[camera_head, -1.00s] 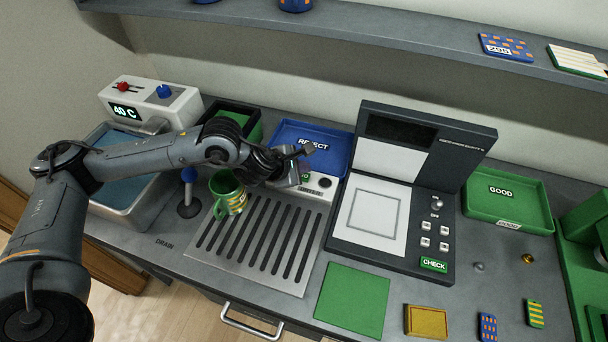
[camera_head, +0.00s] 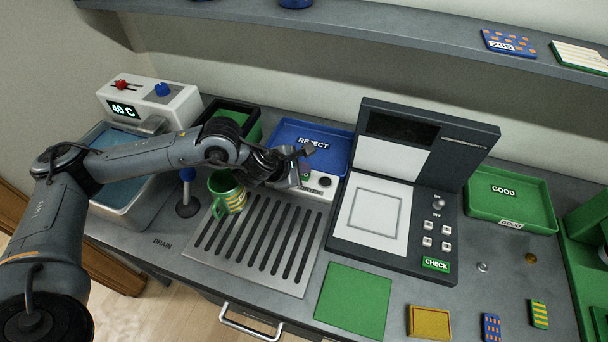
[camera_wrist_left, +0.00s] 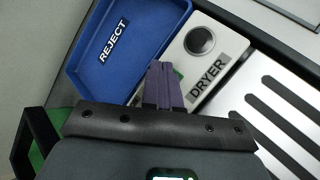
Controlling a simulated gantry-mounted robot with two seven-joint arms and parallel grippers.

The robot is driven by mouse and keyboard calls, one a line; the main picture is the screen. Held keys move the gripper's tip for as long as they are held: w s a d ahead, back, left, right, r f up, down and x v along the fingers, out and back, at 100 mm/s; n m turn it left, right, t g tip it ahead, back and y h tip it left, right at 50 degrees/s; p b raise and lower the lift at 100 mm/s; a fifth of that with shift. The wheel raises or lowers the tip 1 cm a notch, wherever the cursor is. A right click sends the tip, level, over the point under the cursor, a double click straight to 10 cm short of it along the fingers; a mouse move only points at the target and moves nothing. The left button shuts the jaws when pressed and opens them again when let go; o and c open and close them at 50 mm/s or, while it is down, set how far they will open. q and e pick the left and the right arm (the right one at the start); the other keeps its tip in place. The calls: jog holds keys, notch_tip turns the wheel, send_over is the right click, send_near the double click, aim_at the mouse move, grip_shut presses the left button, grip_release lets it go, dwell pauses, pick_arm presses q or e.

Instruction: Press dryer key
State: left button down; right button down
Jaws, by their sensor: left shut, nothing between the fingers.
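The white dryer unit (camera_head: 316,192) sits behind the slotted metal drying rack. In the left wrist view, the dryer unit (camera_wrist_left: 229,45) has a DRYER label and a round dark knob (camera_wrist_left: 200,40). A small green patch, perhaps the key (camera_wrist_left: 178,74), shows just beside my fingertips and is mostly hidden by them. My left gripper (camera_head: 294,181) is shut and empty, with its fingers down at the dryer panel. In the left wrist view, the gripper (camera_wrist_left: 160,68) is over the panel; I cannot tell whether it touches. My right gripper is not in view.
A green-and-yellow mug (camera_head: 226,194) stands at the left of the drying rack (camera_head: 212,250), close below my left forearm. The blue REJECT tray (camera_head: 335,160) lies behind the dryer. The dark press-like CHECK station (camera_head: 343,240) stands to the right. A water basin (camera_head: 150,195) is at left.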

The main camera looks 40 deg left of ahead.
pick_arm(q)
jog(key=shift+f, duration=0.15)
dwell(0.4)
jog(key=shift+f+b, duration=0.35)
jog(key=shift+b, duration=0.25)
jog(key=shift+r, duration=0.1)
dwell(0.4)
jog(key=shift+r+p, duration=0.6)
jog(key=shift+r, duration=0.25)
jog(key=shift+r, duration=0.1)
jog(key=shift+r+p, duration=1.85)
jog(key=shift+r, duration=0.55)
jog(key=shift+s, duration=0.1)
